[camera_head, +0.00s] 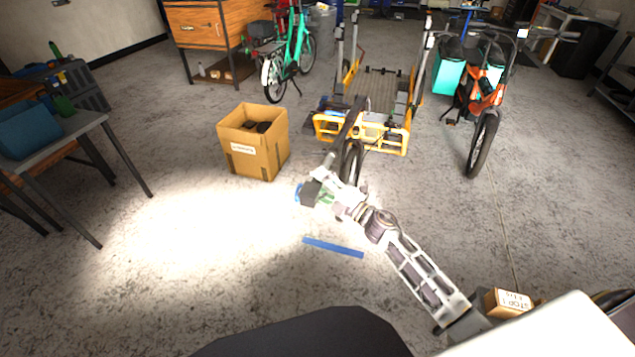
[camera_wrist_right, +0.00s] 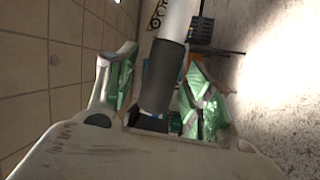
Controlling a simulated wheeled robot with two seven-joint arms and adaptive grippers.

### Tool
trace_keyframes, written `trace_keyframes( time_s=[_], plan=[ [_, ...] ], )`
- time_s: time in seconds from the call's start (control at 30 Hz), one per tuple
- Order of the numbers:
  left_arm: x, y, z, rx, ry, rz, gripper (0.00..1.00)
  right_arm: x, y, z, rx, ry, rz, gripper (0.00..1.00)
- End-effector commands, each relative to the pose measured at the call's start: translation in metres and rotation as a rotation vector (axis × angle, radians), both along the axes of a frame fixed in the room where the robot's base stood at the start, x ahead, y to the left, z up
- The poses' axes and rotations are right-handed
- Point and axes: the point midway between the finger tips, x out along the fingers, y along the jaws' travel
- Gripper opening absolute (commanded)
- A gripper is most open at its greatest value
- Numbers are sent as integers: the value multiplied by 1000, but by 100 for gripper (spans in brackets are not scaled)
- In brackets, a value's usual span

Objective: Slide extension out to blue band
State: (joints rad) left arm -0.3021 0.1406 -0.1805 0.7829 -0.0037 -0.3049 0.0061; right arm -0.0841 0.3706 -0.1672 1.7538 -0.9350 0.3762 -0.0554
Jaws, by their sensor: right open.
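My right gripper (camera_head: 316,190) is in front of the yellow-framed cargo bike (camera_head: 362,135), over the bright floor patch. In the right wrist view its two green-padded fingers (camera_wrist_right: 160,95) are spread apart. A dark sleeve (camera_wrist_right: 164,75) on a pale tube (camera_wrist_right: 178,20) shows between the fingers; I cannot tell if they touch it. A dark beam (camera_head: 349,122) reaches forward from the bike towards the gripper, above its front wheel. I cannot tell which part is the extension. A blue strip (camera_head: 333,247) lies on the floor nearer me. My left gripper is not in view.
An open cardboard box (camera_head: 254,148) stands left of the bike. A grey table (camera_head: 60,138) is at the left. A green bike (camera_head: 290,58) and an orange bike (camera_head: 484,100) stand behind. A small box (camera_head: 508,301) is at the lower right. The floor at left centre is clear.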

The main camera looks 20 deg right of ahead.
Motion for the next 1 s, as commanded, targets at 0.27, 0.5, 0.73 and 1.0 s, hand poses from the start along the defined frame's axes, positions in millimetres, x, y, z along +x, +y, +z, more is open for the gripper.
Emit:
trace_keyframes(
  time_s=[0.27,0.5,0.73,1.0],
  plan=[
    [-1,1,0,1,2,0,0,5,4,1,-1,1,0,51],
    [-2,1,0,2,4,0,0,5,4,0,-1,1,1,47],
    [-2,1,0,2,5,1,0,5,4,0,-1,1,1,18],
    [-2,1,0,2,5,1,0,4,4,0,-2,1,1,0]
  ],
)
